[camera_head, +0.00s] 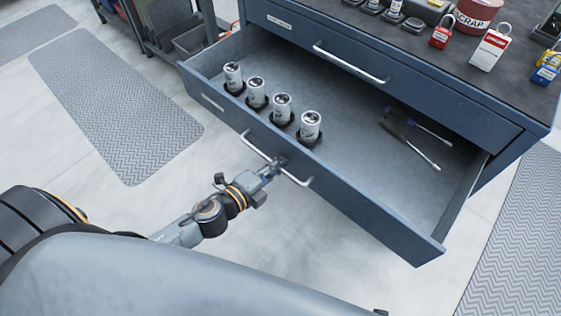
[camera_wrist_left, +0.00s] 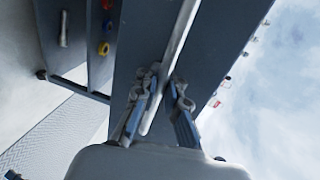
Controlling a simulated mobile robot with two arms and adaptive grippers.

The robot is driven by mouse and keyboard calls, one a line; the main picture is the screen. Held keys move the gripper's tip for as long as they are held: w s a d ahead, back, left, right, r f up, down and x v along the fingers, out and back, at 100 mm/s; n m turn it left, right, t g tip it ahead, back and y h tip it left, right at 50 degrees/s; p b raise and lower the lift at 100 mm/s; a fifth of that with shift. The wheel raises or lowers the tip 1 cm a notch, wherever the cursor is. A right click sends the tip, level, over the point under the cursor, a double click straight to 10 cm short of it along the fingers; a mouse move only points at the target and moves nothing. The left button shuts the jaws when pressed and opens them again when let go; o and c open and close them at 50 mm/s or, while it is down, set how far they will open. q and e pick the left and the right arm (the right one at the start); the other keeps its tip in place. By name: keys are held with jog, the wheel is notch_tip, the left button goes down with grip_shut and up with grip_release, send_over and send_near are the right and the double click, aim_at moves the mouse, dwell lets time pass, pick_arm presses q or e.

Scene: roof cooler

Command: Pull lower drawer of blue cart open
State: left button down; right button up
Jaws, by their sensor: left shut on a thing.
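The blue cart (camera_head: 480,112) stands at the upper right in the head view. Its lower drawer (camera_head: 352,190) is pulled well out, and its inside shows. The drawer's light bar handle (camera_head: 297,180) runs along the front panel. My left gripper (camera_head: 277,164) is shut on this handle near its middle. In the left wrist view the two fingers (camera_wrist_left: 156,100) sit on either side of the pale handle bar (camera_wrist_left: 172,70). The upper drawer, with its own handle (camera_head: 350,64), is closed. My right gripper is not in view.
Several silver cylinders (camera_head: 282,108) stand in a row in black holders inside the lower drawer, with screwdrivers (camera_head: 410,138) to their right. A red scrap tin (camera_head: 478,12) and padlocks (camera_head: 440,36) are on the cart top. Grey mats (camera_head: 110,110) lie on the floor.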

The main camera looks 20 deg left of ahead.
pick_arm(q)
jog(key=shift+r, duration=0.1)
jog(key=c, duration=1.7)
grip_release()
jog(key=shift+s, duration=0.1)
jog(key=v, duration=1.2)
